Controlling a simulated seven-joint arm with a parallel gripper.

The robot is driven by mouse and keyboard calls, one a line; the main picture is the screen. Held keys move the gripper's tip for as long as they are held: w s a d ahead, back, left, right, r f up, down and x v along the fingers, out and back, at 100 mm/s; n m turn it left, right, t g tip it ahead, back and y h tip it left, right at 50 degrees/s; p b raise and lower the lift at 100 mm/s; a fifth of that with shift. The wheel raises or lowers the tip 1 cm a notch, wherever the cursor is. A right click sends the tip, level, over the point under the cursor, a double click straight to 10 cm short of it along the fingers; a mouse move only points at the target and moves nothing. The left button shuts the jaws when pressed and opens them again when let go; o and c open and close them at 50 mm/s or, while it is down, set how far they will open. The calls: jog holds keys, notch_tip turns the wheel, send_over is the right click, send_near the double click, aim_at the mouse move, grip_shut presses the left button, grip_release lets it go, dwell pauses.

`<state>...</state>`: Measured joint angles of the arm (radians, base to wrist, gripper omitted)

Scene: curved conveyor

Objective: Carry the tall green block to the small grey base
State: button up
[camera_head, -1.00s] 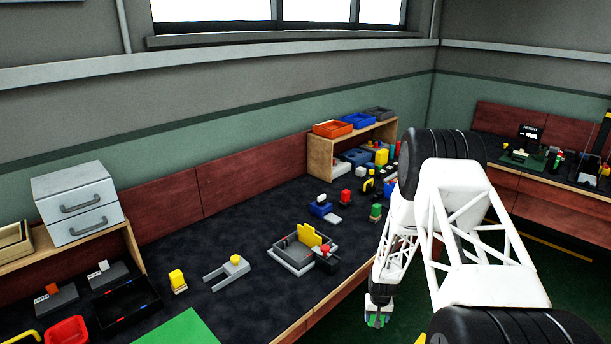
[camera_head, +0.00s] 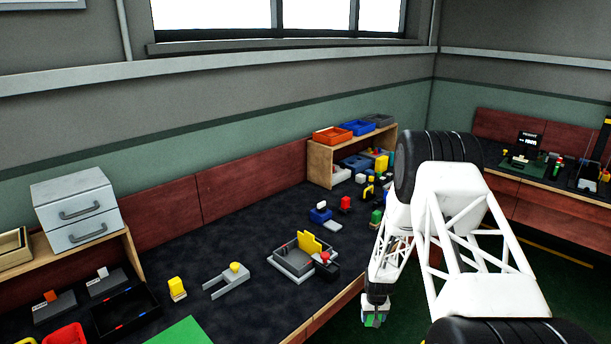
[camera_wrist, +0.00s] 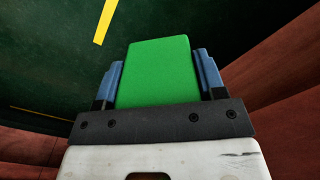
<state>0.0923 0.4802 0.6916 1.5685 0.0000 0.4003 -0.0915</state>
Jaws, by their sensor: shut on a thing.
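My gripper (camera_wrist: 160,72) is shut on the tall green block (camera_wrist: 155,85). In the wrist view the block stands between two blue finger pads. In the head view my gripper (camera_head: 375,316) hangs low beside the front edge of the dark bench, over the green floor, with a little green showing at its tip. A light grey plate (camera_head: 333,226) lies on the bench beside a blue piece. I cannot tell whether it is the small grey base. Another small green block (camera_head: 377,217) stands further back on the bench, partly beside my arm.
A grey fixture (camera_head: 284,262) with a yellow plate stands mid-bench near the front edge. A wooden shelf (camera_head: 318,165) with bins stands behind. The bench between is largely clear.

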jog(key=shift+r, duration=0.1)
dwell(0.5)
jog(key=d+r+m, duration=0.6)
jog(key=d+r, duration=0.3)
jog(key=d, duration=0.3)
jog(key=d+r+m, duration=0.6)
jog(key=d+r, duration=0.2)
jog(key=d, duration=0.4)
jog(key=w+a+r+n, duration=0.15)
jog(key=a+r, duration=0.35)
jog(key=a, duration=0.8)
jog(key=w+a+r, duration=0.3)
jog(key=a+r, duration=0.1)
jog(key=a, duration=0.9)
jog(key=w+a+r+n, duration=0.1)
jog(key=w+a+r, duration=0.3)
jog(key=a, duration=0.9)
jog(key=s+a+r, duration=0.2)
jog(key=s+a, duration=0.1)
jog(key=a, duration=0.4)
jog(key=s+a+r, duration=0.2)
jog(key=s+a, duration=0.1)
jog(key=a, duration=0.4)
jog(key=s+d+f, duration=0.4)
jog(key=d+f, duration=0.2)
jog(key=shift+s+f, duration=0.25)
jog(key=shift+s, duration=0.15)
